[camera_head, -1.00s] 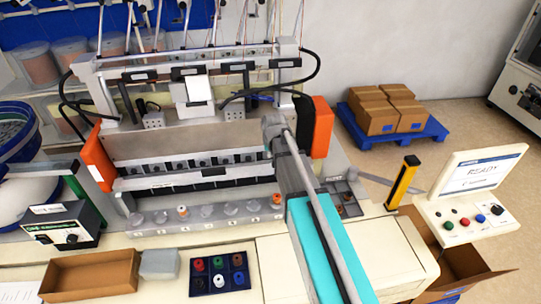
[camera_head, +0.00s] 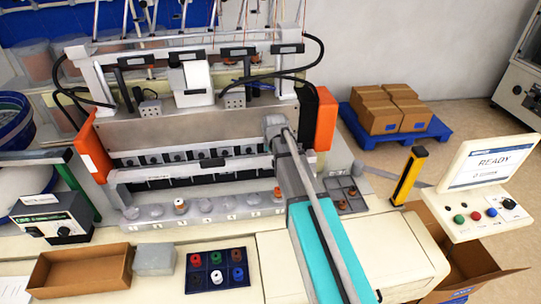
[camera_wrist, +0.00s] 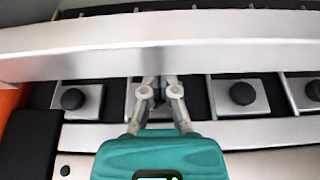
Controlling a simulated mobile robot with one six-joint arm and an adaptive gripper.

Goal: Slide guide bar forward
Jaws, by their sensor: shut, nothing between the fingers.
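In the wrist view the bar (camera_wrist: 80,58) spans the whole width above my gripper (camera_wrist: 157,84). My gripper's fingers are shut and empty. Their tips are at the bar's lower edge as seen there; I cannot tell whether they touch it. In the head view my own arm hides the gripper and the bar's right end.
Square blocks with black knobs (camera_wrist: 243,94) sit in a row below the bar. Orange end panels (camera_head: 325,118) flank the machine. A cardboard tray (camera_head: 82,286) and a bobbin tray (camera_head: 217,286) lie nearer. The panel screen reads READY.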

